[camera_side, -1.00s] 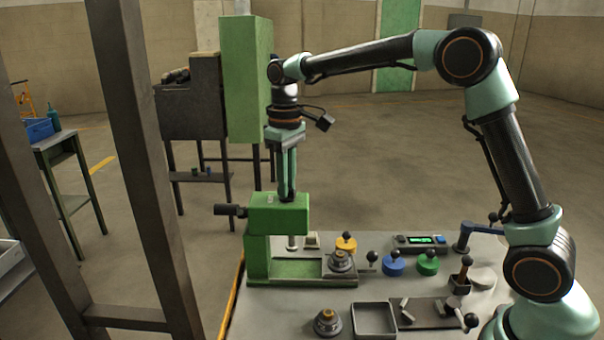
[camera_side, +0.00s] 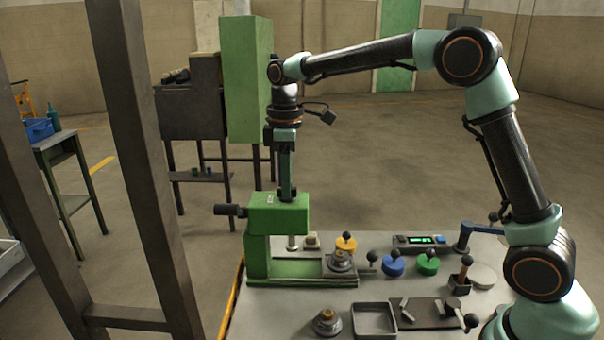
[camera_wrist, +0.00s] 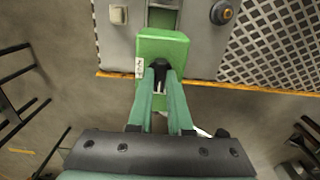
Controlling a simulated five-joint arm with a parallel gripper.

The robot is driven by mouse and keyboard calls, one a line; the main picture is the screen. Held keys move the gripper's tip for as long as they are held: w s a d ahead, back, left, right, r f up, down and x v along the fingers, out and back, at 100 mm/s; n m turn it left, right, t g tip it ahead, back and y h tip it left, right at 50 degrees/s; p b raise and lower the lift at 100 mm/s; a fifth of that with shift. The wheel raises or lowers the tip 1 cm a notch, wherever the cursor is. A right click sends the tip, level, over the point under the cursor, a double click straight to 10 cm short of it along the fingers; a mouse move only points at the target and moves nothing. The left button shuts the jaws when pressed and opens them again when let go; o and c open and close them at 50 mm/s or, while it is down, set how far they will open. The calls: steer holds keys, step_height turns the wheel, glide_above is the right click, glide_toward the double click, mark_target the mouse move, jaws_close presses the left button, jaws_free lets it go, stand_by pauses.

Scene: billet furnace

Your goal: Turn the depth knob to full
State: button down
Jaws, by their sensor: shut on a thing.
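The green press (camera_side: 277,212) stands at the left edge of the grey work table. The depth knob (camera_wrist: 160,66) is small and dark and sits on top of the press head. My gripper (camera_side: 287,190) points straight down onto the press head. In the wrist view my gripper (camera_wrist: 161,76) has its two green fingers closing in on either side of the dark knob, and it is shut on it. The fingers hide much of the knob. A small pale label (camera_wrist: 139,67) lies beside it on the head; its marks are too small to read.
A tall green column (camera_side: 247,80) rises close behind my wrist. A dark handle (camera_side: 230,210) sticks out left from the press. Blue (camera_side: 393,264), green (camera_side: 428,263) and yellow (camera_side: 346,243) knobbed pieces and a tray (camera_side: 374,320) stand on the table.

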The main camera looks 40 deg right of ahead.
steer(key=shift+r, duration=0.1)
steer(key=c, duration=0.8)
jaws_free()
steer(key=shift+c, duration=0.2)
step_height(320, 180, up, 12)
steer(key=s+d+f+m+t, duration=0.1)
steer(key=s+f+m, duration=0.3)
steer(key=s, duration=0.5)
steer(key=s+d+f+m+t, duration=0.2)
steer(key=s+f+m+t, duration=0.2)
steer(key=s, duration=0.5)
steer(key=shift+s+d+f+m+t, duration=0.2)
steer(key=shift+s+f+m+t, duration=0.15)
steer(key=shift+f+m, duration=0.4)
